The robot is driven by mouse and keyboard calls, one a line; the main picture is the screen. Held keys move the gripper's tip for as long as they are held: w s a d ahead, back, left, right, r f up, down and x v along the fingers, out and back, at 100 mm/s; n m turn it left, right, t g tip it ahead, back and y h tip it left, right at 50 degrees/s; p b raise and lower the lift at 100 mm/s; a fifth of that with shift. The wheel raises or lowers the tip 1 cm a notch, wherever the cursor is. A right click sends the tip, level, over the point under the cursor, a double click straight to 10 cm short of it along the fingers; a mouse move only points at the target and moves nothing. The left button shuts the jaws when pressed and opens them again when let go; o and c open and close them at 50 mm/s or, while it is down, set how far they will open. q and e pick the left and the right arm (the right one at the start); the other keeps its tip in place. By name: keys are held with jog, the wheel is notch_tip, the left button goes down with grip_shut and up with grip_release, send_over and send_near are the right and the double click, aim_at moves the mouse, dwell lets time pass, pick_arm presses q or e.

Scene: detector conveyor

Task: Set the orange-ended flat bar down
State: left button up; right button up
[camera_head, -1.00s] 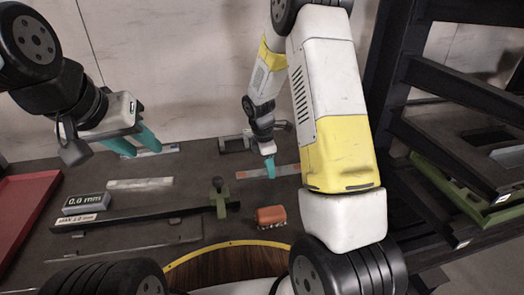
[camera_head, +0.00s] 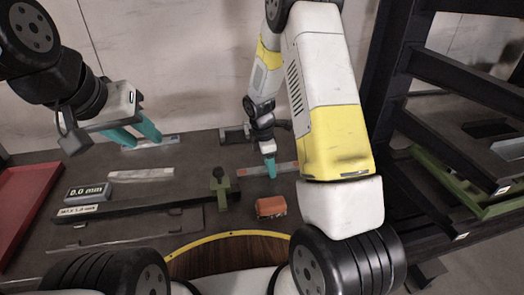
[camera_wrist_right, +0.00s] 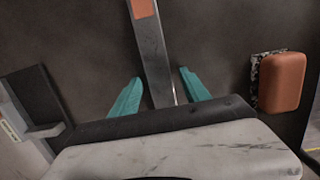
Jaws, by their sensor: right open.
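The orange-ended flat bar (camera_head: 285,167) lies on the dark table at the back, right of centre. In the right wrist view the grey bar (camera_wrist_right: 153,55) runs away from me, with an orange patch near the top edge. My right gripper (camera_head: 270,169) is over the bar. In the wrist view its teal fingers (camera_wrist_right: 160,92) are open, one on each side of the bar and apart from it. My left gripper (camera_head: 134,134) is open and empty above the table's back left.
An orange-backed block (camera_head: 271,207) lies close to the right gripper. A measuring gauge has a display (camera_head: 88,192) reading 0.0 mm and a green slider (camera_head: 220,186). Pale flat bars (camera_head: 140,174) lie behind it. A red tray (camera_head: 28,205) is left; a dark rack (camera_head: 450,80) stands right.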

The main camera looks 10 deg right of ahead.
aim_at(265, 169)
notch_tip(265, 169, up, 12)
jog(key=a, duration=0.2)
jog(key=s+d+r+m+t+y, duration=0.25)
jog(key=s+r+m, duration=0.6)
jog(key=r, duration=0.45)
jog(key=s+a+r+m+t, duration=0.1)
jog(key=s+r+m+t, duration=0.1)
jog(key=s, duration=0.5)
jog(key=s+r+m+t+y, duration=0.1)
jog(key=s+r+m, duration=0.4)
jog(key=s+m, duration=0.2)
jog(key=shift+s+a+t, duration=0.35)
jog(key=shift+y, duration=0.25)
